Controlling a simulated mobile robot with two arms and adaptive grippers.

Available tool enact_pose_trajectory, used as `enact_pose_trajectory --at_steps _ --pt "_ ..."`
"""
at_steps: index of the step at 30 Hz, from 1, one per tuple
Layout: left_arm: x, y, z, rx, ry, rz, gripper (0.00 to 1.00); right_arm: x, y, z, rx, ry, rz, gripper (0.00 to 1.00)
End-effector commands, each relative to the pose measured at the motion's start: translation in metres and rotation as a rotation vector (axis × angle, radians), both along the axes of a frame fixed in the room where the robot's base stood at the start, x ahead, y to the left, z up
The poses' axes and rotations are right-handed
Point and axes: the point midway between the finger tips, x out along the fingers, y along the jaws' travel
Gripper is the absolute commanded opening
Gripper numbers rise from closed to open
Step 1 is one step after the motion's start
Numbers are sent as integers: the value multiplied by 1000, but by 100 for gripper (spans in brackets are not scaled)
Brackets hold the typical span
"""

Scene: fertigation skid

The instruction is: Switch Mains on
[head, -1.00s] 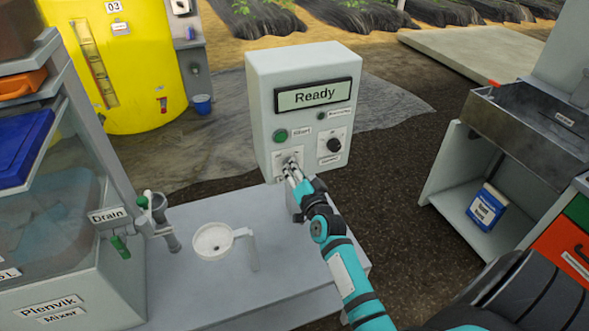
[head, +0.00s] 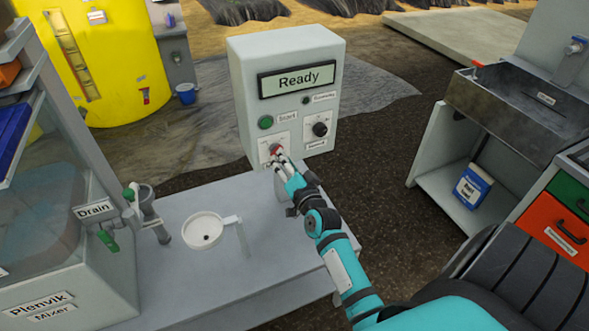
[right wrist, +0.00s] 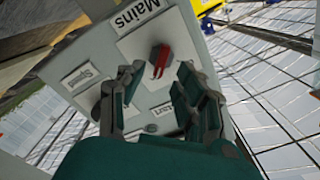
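The Mains switch is a red handle (head: 275,149) on a white plate at the lower left of the grey control box's front (head: 240,90). In the right wrist view the red handle (right wrist: 160,60) stands on its plate under the label "Mains". My right gripper (head: 281,158) is just in front of the switch. In the right wrist view its two fingers (right wrist: 158,82) are apart, one on each side of the handle's near end, with gaps and nothing clamped. The handle's position marks are not legible. The box display (head: 298,81) reads "Ready". My left gripper is not in view.
A green Start button (head: 265,122) and a black knob (head: 320,129) sit on the same panel. A white funnel-like cup (head: 203,231) and the mixer's Drain valve (head: 108,240) are left on the grey bench (head: 200,285). A metal sink (head: 520,110) stands right.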

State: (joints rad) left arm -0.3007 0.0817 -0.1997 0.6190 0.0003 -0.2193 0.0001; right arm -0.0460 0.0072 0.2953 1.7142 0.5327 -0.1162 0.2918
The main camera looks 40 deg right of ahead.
Motion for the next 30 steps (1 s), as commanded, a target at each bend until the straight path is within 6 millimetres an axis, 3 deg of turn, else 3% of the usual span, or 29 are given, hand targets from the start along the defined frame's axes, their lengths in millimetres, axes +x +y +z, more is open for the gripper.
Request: enact_pose_trajectory --at_steps 6,12,18,30 --pt "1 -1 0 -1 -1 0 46 -48 11 -2 0 3 0 35" --pt "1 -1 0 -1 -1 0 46 -77 18 -1 0 1 -1 35" --pt "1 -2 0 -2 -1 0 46 -87 21 0 1 0 0 35" --pt "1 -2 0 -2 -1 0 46 -87 21 0 0 0 0 35"
